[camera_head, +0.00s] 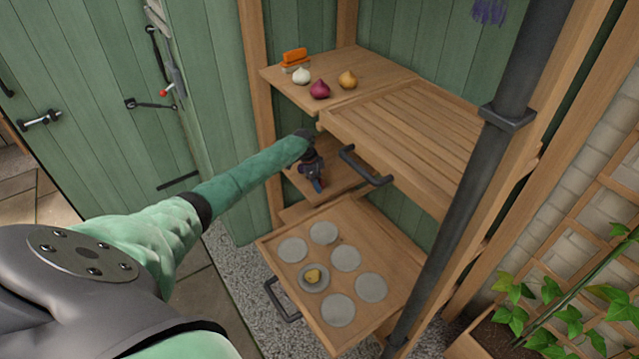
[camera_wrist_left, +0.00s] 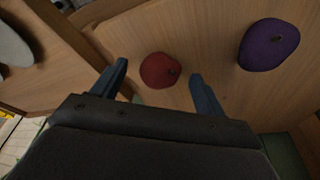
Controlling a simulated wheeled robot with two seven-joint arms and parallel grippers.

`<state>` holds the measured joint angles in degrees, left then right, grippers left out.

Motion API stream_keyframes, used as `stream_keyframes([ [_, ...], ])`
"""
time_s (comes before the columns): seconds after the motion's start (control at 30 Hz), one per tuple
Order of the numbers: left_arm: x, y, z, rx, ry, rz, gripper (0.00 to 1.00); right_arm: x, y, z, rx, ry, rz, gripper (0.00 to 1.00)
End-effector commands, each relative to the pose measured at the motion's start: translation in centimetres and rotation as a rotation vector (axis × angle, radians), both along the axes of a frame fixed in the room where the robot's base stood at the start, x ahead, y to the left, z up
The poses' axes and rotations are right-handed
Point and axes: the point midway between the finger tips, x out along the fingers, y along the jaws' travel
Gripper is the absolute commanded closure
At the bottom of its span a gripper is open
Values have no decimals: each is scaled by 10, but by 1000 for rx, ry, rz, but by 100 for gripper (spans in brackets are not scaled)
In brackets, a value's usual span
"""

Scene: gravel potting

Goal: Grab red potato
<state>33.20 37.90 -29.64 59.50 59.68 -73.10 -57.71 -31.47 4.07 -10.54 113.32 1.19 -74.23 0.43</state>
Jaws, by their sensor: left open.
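The red potato (camera_wrist_left: 158,70) lies on a wooden shelf surface in the left wrist view, just beyond and between the fingertips. My left gripper (camera_wrist_left: 160,78) is open, with one blue finger on each side of the potato's outline. I cannot tell whether either finger touches it. In the head view my left gripper (camera_head: 317,183) reaches into the middle shelf from the left. There the gripper mostly hides the red potato. My right gripper is not in view.
A purple potato (camera_wrist_left: 268,45) lies right of the red one. The upper shelf (camera_head: 375,66) holds white, red and yellow onions and an orange brush. The slatted tray (camera_head: 420,125) overhangs at right. A lower tray (camera_head: 385,250) holds several grey discs, one with a yellow piece.

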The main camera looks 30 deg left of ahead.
Motion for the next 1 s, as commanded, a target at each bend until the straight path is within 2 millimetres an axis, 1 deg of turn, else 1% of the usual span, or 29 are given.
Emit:
stream_keyframes([
  [0.13, 1, -1, -5, 0, 0, 0, 27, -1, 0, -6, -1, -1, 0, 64],
  [0.33, 1, -1, -5, 0, 0, 0, 27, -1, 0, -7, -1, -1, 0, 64],
  [0.37, 1, -1, -5, 0, 0, 0, 31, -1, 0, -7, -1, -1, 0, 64],
  [0.4, 1, -1, -5, 0, 0, 0, 39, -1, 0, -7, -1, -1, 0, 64],
  [0.47, 1, -1, -5, 0, 0, 0, 51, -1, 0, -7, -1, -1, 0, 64],
  [0.5, 1, -1, -5, 0, 0, 0, 59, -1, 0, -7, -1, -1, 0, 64],
  [0.6, 1, -1, -5, 0, 0, 0, 75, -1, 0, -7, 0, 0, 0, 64],
  [1.0, 1, -1, -3, 0, -1, 0, 76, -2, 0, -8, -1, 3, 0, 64],
])
